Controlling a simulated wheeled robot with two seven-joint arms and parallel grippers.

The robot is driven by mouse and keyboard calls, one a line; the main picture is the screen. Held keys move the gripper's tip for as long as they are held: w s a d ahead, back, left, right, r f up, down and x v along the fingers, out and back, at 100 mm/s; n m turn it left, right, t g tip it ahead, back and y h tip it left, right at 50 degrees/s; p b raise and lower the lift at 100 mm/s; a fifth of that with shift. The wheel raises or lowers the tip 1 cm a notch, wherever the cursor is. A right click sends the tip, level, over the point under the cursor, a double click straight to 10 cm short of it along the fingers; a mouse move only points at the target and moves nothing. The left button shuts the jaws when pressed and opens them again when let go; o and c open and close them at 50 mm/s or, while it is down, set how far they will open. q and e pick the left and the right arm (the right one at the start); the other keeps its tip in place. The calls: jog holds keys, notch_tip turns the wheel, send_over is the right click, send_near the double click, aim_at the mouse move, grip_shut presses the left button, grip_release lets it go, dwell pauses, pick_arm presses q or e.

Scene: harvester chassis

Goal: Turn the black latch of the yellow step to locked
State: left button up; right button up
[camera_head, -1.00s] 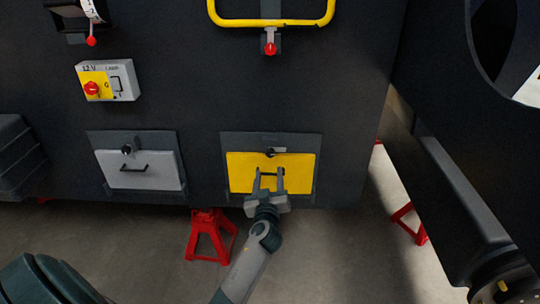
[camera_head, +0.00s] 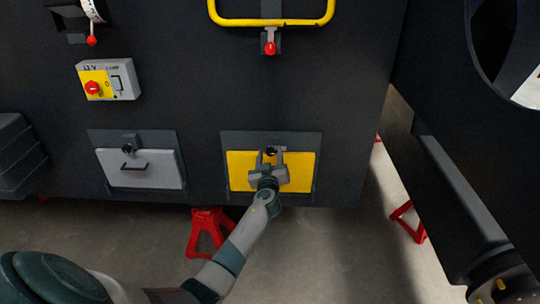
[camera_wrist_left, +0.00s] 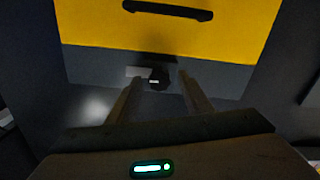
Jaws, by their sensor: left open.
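The yellow step (camera_head: 240,171) sits flat in its dark frame, low on the chassis wall. Its small black latch (camera_head: 270,151) is at the top middle edge. In the left wrist view the latch (camera_wrist_left: 160,79) shows below the yellow panel (camera_wrist_left: 200,35) and its black handle (camera_wrist_left: 168,10), with a pale piece beside it. My left gripper (camera_head: 269,156) is open in front of the step, its fingers pointing up at the latch. In the wrist view the fingers (camera_wrist_left: 158,88) stand on either side of the latch, apart from it. My right gripper is not in view.
A grey step (camera_head: 165,172) with its own latch is to the left. Above are a switch box (camera_head: 122,80) and a yellow rail (camera_head: 273,22) with a red knob. Red stands (camera_head: 207,232) are below. A large dark part (camera_head: 450,170) stands at the right.

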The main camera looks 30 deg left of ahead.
pick_arm(q)
jog(key=shift+c, duration=0.7)
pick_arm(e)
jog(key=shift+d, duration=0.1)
pick_arm(q)
jog(key=c, duration=0.9)
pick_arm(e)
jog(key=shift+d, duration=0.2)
